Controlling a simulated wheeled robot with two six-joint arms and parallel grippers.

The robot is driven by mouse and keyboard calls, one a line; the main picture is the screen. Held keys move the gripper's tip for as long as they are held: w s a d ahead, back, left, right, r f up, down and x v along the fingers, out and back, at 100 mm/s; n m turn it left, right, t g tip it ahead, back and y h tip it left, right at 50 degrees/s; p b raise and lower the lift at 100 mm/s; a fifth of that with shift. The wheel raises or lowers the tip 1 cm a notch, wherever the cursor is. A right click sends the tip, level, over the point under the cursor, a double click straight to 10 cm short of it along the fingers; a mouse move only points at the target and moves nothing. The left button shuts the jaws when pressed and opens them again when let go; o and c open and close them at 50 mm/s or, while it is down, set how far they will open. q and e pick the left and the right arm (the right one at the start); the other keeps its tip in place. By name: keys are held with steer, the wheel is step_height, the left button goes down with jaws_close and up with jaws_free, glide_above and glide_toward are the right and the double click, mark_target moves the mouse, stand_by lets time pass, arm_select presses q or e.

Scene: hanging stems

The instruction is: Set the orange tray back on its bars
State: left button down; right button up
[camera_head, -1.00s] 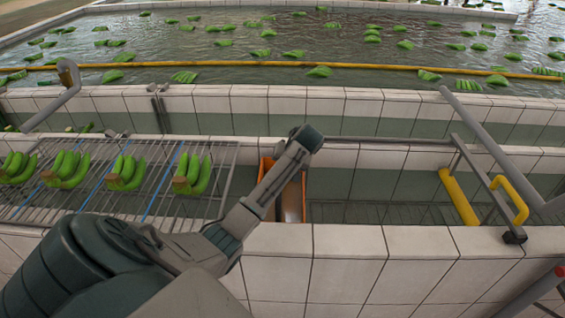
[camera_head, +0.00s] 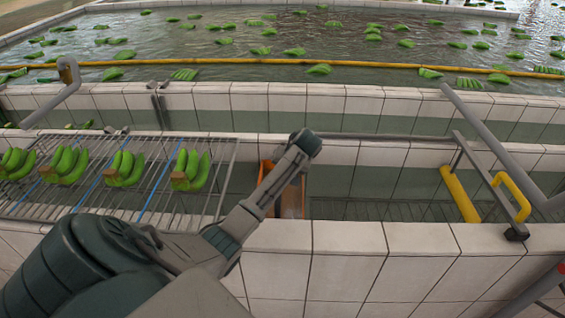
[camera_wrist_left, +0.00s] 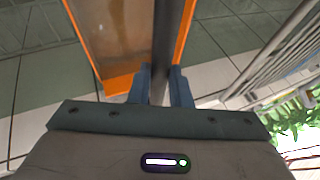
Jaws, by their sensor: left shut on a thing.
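The orange tray (camera_head: 292,203) stands steeply tilted in the trough in the head view, partly hidden behind my left arm. In the left wrist view its orange rim and brownish panel (camera_wrist_left: 124,38) fill the upper middle. My left gripper (camera_wrist_left: 160,86) has its two blue fingers around a dark bar at the tray's edge and is shut on the tray. The fingers are hidden in the head view. Slatted metal bars (camera_head: 225,178) form a rack at the left, with a gap beside the tray. My right gripper is not in view.
Several green banana bunches (camera_head: 192,172) lie on the rack. A tiled wall (camera_head: 345,255) runs along the front. A yellow handle (camera_head: 513,197) and grey rails stand at the right. The trough right of the tray looks open. A water basin with floating bunches lies behind.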

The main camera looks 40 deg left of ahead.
arm_select(q)
steer(key=shift+f, duration=0.25)
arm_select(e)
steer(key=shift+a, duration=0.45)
arm_select(q)
steer(key=c, duration=1.3)
jaws_free()
steer(key=shift+o, duration=0.2)
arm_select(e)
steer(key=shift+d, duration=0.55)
arm_select(q)
steer(key=v, duration=1.1)
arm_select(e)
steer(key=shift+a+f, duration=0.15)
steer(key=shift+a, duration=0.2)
